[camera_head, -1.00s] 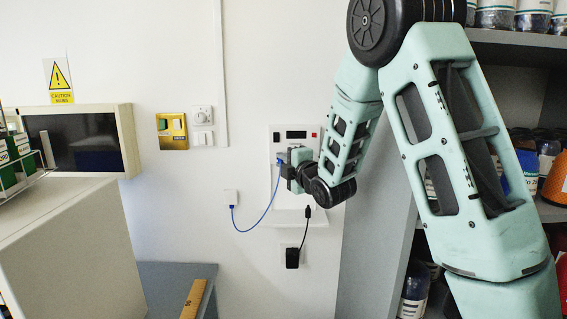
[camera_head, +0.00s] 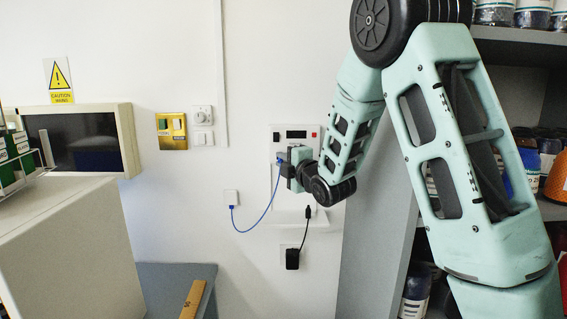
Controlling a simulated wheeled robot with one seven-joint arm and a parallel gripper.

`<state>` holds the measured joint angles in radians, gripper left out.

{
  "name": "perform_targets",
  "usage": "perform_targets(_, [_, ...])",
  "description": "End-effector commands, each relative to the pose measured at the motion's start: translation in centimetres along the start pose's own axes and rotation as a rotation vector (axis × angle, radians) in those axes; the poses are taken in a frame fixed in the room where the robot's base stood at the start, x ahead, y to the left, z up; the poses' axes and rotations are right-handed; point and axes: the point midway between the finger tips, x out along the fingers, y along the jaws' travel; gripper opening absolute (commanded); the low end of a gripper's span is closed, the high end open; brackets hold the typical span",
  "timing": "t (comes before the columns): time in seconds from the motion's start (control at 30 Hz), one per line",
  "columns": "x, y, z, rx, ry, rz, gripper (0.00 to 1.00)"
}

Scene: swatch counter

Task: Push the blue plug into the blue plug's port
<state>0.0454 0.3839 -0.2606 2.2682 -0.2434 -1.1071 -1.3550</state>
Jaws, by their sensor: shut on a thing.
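The blue plug (camera_head: 279,160) is at the wall panel (camera_head: 284,134), with its blue cable (camera_head: 263,217) hanging in a curve down to a small white wall box (camera_head: 231,198). My gripper (camera_head: 284,164) is shut on the blue plug, close in front of the panel.
A black cable (camera_head: 308,227) hangs below my wrist to a black adapter (camera_head: 292,259) on the wall. A small white ledge (camera_head: 290,217) juts out under the panel. A yellow switch plate (camera_head: 172,131) is to the left. Shelves (camera_head: 520,45) with jars stand at right.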

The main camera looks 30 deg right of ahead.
Motion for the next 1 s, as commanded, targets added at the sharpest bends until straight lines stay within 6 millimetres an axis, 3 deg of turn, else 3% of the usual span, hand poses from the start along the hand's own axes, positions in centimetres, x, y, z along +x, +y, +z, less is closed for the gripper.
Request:
perform_targets(0.37, [0.6, -0.1, 0.4, 0.000, -0.001, -0.001, 0.00])
perform_targets(0.4, [0.7, 0.0, 0.4, 0.000, -0.001, -0.001, 0.20])
perform_targets(0.47, [0.6, 0.0, 0.4, 0.000, -0.001, -0.001, 0.36])
perform_targets(0.5, [0.6, 0.0, 0.4, 0.000, -0.001, -0.001, 0.40])
perform_targets(0.8, [0.4, -0.1, 0.4, 0.000, -0.001, -0.001, 0.40])
perform_targets(1.0, [-1.8, -0.3, 0.4, 0.001, -0.002, 0.002, 0.40])
